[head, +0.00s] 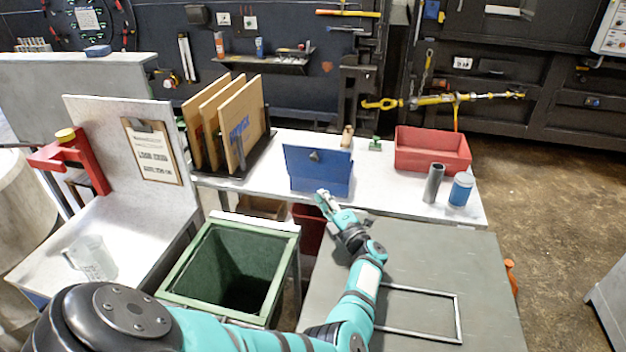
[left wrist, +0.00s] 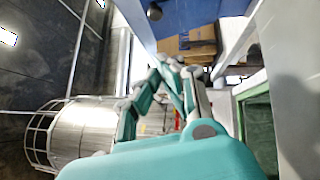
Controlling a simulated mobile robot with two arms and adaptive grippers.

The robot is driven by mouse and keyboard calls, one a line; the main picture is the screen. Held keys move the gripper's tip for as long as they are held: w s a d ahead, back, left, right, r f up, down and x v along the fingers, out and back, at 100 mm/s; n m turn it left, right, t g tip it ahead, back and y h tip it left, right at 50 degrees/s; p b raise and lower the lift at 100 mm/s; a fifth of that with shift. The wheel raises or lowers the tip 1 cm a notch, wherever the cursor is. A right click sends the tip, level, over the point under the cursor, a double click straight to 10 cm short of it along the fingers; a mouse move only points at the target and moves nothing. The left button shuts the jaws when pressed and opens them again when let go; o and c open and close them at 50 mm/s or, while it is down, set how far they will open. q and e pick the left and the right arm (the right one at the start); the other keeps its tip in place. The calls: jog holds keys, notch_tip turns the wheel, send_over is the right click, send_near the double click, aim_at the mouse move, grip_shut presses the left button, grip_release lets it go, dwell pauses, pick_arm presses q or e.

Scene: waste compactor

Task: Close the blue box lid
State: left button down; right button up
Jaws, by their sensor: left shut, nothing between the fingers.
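The blue box (head: 318,181) stands on the white table behind the grey worktop. Its blue lid (head: 300,158), with a small dark latch, appears raised as an upright panel. Part of the blue surface with a round latch shows at the top of the left wrist view (left wrist: 195,12). My left gripper (head: 322,194) is shut and empty, just in front of the box's lower front edge. Its fingers also show in the middle of the left wrist view (left wrist: 172,66). I cannot tell whether it touches the box. My right gripper is not in view.
A red bin (head: 432,164), a grey cylinder (head: 433,183) and a blue-white container (head: 461,190) stand right of the box. Wooden boards in a rack (head: 240,130) stand left. A green-rimmed bin (head: 188,255) is at front left. The grey worktop (head: 450,255) is mostly clear, with a metal frame.

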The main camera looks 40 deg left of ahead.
pick_arm(q)
jog(key=w+d+b+x, duration=0.1)
jog(key=b+x, duration=0.5)
jog(key=x, duration=0.6)
jog(key=shift+w+a+r+b, duration=0.2)
jog(key=shift+w+a+b, duration=0.1)
jog(key=shift+w, duration=0.55)
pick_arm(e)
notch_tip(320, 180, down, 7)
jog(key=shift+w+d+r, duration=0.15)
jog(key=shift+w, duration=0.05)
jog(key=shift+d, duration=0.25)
